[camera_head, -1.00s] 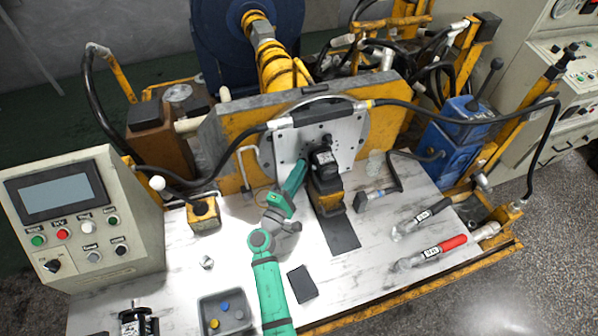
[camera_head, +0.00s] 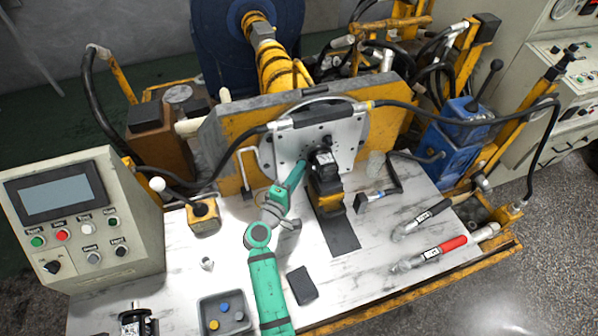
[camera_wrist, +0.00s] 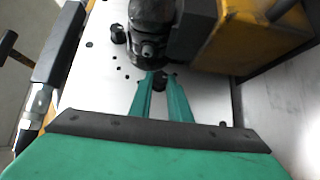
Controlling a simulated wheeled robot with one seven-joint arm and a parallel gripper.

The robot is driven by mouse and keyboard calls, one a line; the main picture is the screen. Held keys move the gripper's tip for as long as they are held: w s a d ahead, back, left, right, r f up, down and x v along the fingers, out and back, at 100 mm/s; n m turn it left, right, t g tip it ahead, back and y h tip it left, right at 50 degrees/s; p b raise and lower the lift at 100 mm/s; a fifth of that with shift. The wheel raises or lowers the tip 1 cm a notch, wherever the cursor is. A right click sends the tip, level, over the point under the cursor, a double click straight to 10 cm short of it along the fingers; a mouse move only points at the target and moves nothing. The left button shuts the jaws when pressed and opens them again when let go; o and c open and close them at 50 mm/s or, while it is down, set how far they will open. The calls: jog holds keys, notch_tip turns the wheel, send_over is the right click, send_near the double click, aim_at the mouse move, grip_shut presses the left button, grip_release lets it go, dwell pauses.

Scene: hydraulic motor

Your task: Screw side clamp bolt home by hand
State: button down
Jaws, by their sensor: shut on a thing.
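The black motor (camera_head: 323,168) stands against the grey mounting plate (camera_head: 349,135), held in a yellow fixture (camera_head: 330,203). My green gripper (camera_head: 302,167) reaches to the left side of the motor, close to the plate. In the wrist view, my two green fingers (camera_wrist: 160,82) converge beneath the motor's dark round body (camera_wrist: 151,28). They are shut on a small dark bolt (camera_wrist: 158,80) between their tips. Most of the bolt is hidden by the fingers, and I cannot tell how deep it sits. The head view does not show the bolt clearly.
Two torque wrenches, one black (camera_head: 428,216) and one red-handled (camera_head: 440,247), lie at the right. A grey tray (camera_head: 206,328) with coloured caps and a black block (camera_head: 302,285) lie near the front. A control box (camera_head: 85,215) stands left. A black hose (camera_head: 222,160) loops close by.

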jog(key=shift+w, duration=0.1)
jog(key=c, duration=1.6)
grip_release()
jog(key=shift+d, duration=0.15)
jog(key=shift+c, duration=0.2)
jog(key=v, duration=1.1)
jog(key=shift+a, duration=0.25)
jog(key=shift+d+f, duration=0.1)
